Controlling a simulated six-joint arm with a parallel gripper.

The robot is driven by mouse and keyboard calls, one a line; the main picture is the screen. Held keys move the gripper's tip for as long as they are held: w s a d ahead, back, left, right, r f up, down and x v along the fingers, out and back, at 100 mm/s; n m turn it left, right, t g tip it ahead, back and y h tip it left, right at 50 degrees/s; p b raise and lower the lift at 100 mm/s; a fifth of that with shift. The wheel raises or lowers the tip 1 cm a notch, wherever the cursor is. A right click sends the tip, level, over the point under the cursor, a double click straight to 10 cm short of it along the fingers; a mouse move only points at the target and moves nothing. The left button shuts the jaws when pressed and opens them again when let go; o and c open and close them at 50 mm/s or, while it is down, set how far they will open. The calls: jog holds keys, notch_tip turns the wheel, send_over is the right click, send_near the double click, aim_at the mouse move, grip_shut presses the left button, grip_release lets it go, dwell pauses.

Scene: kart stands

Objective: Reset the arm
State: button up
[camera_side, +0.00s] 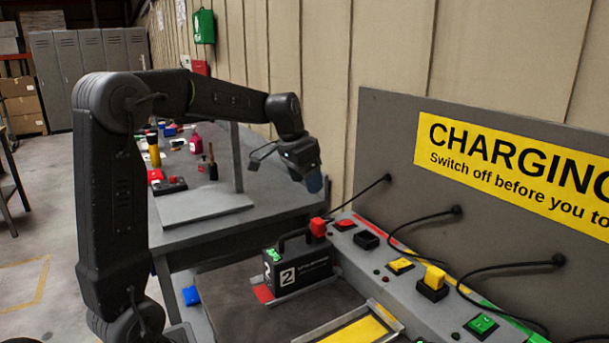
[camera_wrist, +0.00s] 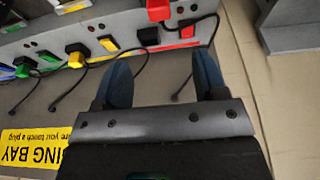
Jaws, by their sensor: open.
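My gripper (camera_side: 313,180) is raised at the end of my arm, above and behind the charging bench in the side view. In the wrist view my gripper (camera_wrist: 160,82) shows two blue fingertips spread apart with nothing between them. Below it in the side view, a black battery case marked 2 (camera_side: 312,270), with a handle, sits in the bay with the red mark. A red plug (camera_side: 318,227) shows right by the case's handle; in the wrist view a red plug (camera_wrist: 158,10) is at the top edge.
The grey charging console (camera_side: 385,280) carries coloured switches and a yellow plug (camera_side: 434,277). Black cables run from the upright panel (camera_side: 390,130) with its yellow sign. An empty yellow-marked bay (camera_side: 358,331) is in front. A cluttered workbench (camera_side: 235,225) stands behind.

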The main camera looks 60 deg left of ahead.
jog(key=shift+s+r, duration=0.15)
jog(key=shift+r, duration=0.35)
jog(key=s+d+f+t, duration=0.2)
jog(key=s+d+f, duration=0.1)
jog(key=s+d, duration=1.6)
jog(key=shift+s+f, duration=0.15)
jog(key=shift+s, duration=0.2)
